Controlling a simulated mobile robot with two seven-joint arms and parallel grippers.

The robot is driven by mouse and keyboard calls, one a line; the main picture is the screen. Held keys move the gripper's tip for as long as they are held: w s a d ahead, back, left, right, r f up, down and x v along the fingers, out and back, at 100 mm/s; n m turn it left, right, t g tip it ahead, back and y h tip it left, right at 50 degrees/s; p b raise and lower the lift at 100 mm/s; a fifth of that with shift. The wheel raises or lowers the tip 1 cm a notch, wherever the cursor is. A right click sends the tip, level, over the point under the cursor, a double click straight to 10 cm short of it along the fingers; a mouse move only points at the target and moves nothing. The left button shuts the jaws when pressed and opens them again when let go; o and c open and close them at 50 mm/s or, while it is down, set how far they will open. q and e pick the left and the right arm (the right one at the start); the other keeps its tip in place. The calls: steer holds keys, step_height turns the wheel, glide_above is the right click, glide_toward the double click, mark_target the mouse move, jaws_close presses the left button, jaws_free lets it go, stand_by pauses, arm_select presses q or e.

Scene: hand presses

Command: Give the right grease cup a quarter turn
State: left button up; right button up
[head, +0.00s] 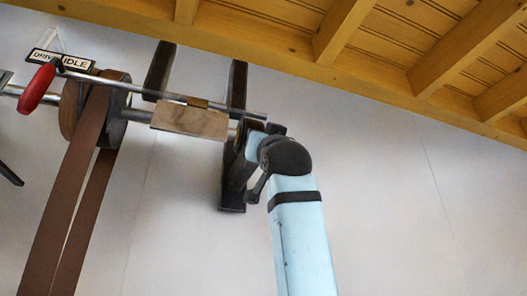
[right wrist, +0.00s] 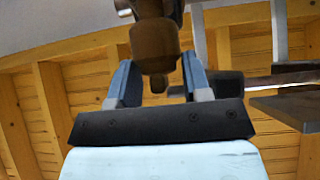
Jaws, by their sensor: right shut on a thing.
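The right grease cup (right wrist: 155,45) is a brown, rounded knob with a narrower neck, seen from below in the right wrist view. My right gripper (right wrist: 156,78) has one blue-grey finger on each side of it and is shut on it. In the head view my right gripper (head: 262,132) reaches up to the end of the shaft at the right dark hanger (head: 233,195). The cup is largely hidden there behind my gripper and wrist. My left gripper is not in view.
A steel shaft (head: 138,115) carries pulleys with a brown belt (head: 70,195). A wooden block (head: 190,120), a rod with a red handle (head: 37,88) and a DRIVE/IDLE sign (head: 60,60) are nearby. Wooden ceiling beams (head: 340,30) lie close above. The wall at right is clear.

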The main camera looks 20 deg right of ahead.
stand_by(0.3)
steer(key=o, duration=0.6)
steer(key=b+v, duration=0.4)
steer(key=v, duration=0.9)
steer(key=shift+s+f+b, duration=0.25)
steer(key=shift+f+b, duration=0.05)
